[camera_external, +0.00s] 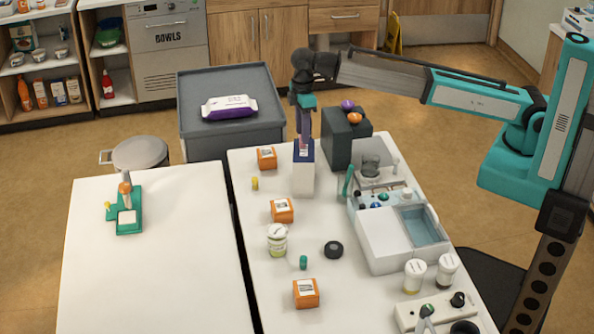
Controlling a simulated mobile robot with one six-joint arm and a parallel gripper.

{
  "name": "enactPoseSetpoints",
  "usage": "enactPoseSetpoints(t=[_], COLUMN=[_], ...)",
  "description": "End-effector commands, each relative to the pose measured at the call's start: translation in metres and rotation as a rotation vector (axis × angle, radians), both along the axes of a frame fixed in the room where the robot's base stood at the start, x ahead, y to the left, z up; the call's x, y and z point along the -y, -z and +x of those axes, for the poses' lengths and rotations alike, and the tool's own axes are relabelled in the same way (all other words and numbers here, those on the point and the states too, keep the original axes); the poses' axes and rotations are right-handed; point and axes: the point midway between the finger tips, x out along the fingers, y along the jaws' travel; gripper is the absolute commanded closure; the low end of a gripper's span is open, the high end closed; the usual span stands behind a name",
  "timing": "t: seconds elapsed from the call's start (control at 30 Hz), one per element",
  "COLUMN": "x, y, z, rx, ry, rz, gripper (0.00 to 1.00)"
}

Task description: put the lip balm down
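My gripper (304,140) points straight down at the top of a white box with a dark blue upper part (303,182). The fingers look close together, and a small pinkish patch shows at their tips. I cannot tell whether that is a lip balm, part of the box or part of the gripper. No lip balm can be named with certainty at this size. A small yellow cylinder (255,183) and a small green cylinder (303,262) stand on the white table (345,285), both apart from my gripper.
Several orange boxes (282,210), a lidded jar (277,240) and a black round thing (333,250) stand on the table. A dark grey block (345,138) and a grey-white device (385,240) are to the right. A second white table (160,270) is mostly bare.

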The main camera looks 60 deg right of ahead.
Motion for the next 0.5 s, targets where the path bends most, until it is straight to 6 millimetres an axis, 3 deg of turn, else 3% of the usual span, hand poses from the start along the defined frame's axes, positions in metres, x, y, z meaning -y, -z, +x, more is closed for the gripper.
enactPoseSetpoints(t=[0.03,0.5], x=[0.0,0.0], y=[-0.011,-0.071], z=[0.0,0.001], rx=[0.0,0.0], ry=[0.0,0.0], rz=[0.0,0.0], gripper=[0.65,0.65])
